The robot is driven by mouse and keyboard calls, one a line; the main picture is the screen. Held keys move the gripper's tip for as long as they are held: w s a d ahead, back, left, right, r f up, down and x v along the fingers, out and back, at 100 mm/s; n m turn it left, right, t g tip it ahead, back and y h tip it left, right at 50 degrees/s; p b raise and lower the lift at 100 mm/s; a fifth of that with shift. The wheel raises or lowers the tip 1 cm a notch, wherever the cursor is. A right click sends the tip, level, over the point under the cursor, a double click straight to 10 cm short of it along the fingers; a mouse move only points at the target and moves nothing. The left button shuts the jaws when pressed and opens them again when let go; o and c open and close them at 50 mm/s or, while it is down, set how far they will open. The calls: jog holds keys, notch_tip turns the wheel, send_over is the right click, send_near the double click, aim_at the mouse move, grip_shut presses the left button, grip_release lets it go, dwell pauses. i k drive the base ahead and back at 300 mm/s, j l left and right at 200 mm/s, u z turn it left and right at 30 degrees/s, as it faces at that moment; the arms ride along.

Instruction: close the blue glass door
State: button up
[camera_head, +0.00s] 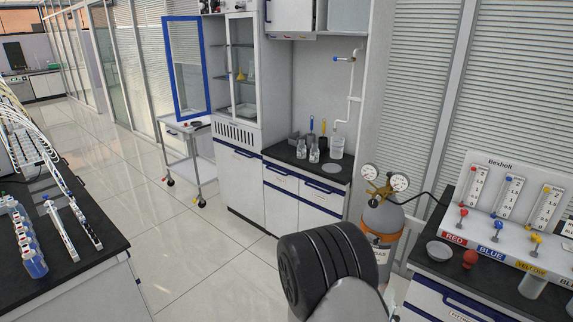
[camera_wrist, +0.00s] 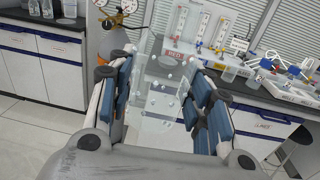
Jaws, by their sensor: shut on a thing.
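The blue-framed glass door (camera_head: 207,64) stands swung open on the left side of the tall white cabinet (camera_head: 243,120) in the head view. Its pane is see-through. The other cabinet door is shut, with flasks on shelves behind its glass. In the wrist view my gripper (camera_wrist: 160,78) has its blue-padded fingers on both sides of a clear, see-through object (camera_wrist: 165,100) dotted with small white pieces, and is shut on it. What that object is exactly, I cannot tell. My gripper's fingers do not show in the head view, and the door does not show in the wrist view.
A white wheeled cart (camera_head: 188,142) stands beneath the open door. A gas cylinder (camera_head: 382,222) with gauges stands right of the counter (camera_head: 325,170) holding bottles. The Bexbolt panel (camera_head: 510,215) is at right. A dark bench (camera_head: 65,235) is at left. Tiled floor lies free between.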

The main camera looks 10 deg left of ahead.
aim_at(164, 19)
jog(key=i+j+u, duration=0.6)
jog(key=i, duration=0.25)
jog(key=i+j+u, duration=0.1)
jog(key=i+u, duration=0.5)
jog(key=i, duration=0.25)
jog(key=i+z, duration=0.15)
jog(key=i, duration=0.3)
jog(key=i+j+z, duration=0.1)
jog(key=i, duration=0.4)
jog(key=i+j+z, duration=0.15)
jog(key=i, duration=0.3)
jog(key=i+j+z, duration=0.15)
jog(key=i, duration=0.3)
jog(key=j, duration=0.1)
